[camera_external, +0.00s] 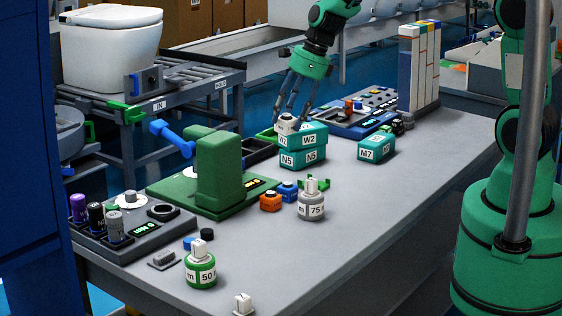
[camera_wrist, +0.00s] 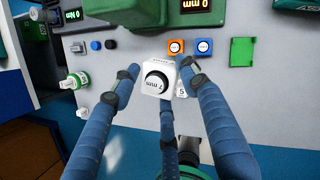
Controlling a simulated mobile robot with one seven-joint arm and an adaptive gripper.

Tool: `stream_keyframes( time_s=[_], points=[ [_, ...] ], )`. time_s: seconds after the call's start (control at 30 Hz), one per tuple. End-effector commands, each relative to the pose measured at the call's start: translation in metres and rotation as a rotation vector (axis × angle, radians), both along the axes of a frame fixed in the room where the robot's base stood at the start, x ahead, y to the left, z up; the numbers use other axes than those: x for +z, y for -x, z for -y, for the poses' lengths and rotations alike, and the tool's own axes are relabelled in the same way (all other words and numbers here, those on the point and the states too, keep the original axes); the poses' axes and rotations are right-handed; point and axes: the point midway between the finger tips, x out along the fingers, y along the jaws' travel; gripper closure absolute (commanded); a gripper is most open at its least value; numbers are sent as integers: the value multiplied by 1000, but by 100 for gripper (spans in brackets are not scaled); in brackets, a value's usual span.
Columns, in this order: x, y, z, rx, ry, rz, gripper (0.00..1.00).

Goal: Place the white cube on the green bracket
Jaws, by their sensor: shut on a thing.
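My gripper (camera_external: 288,112) is shut on the white cube (camera_external: 287,124), with its fingers around the sides. In the wrist view the white cube (camera_wrist: 157,84) shows a dark ring marked "7 mm" between my fingers (camera_wrist: 155,78). The cube is held above the bench. A small green piece with raised corners (camera_external: 319,184), likely the green bracket, lies on the bench near the teal blocks, partly hidden by a grey cylinder. It appears as a green square (camera_wrist: 241,51) to the right of the cube in the wrist view, with nothing seen on it.
Stacked teal blocks (camera_external: 303,157) stand behind the bracket in the external view. The grey cylinder (camera_external: 311,206), orange cube (camera_external: 270,201) and blue cube (camera_external: 289,191) stand close by. A tall green fixture (camera_external: 218,172) is to the left. The bench's right front is clear.

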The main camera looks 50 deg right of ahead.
Motion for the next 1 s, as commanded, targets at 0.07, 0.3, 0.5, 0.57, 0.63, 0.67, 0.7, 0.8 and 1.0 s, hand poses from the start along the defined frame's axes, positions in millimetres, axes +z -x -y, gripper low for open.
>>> stream_keyframes(
  time_s=[0.07,0.3,0.5,0.57,0.63,0.67,0.7,0.8,1.0],
  points=[
    [1,15,26,-33,-5,-11,100],
    [0,62,85,-110,-20,-43,100],
    [0,95,117,-161,-35,-62,100],
    [-1,103,124,-173,-39,-67,100],
    [-1,112,130,-186,-43,-71,100],
    [0,115,133,-191,-44,-72,100],
    [0,119,137,-198,-45,-74,100],
    [-1,131,145,-214,-51,-78,100],
    [-48,131,143,-211,-52,-85,100]
  ],
)
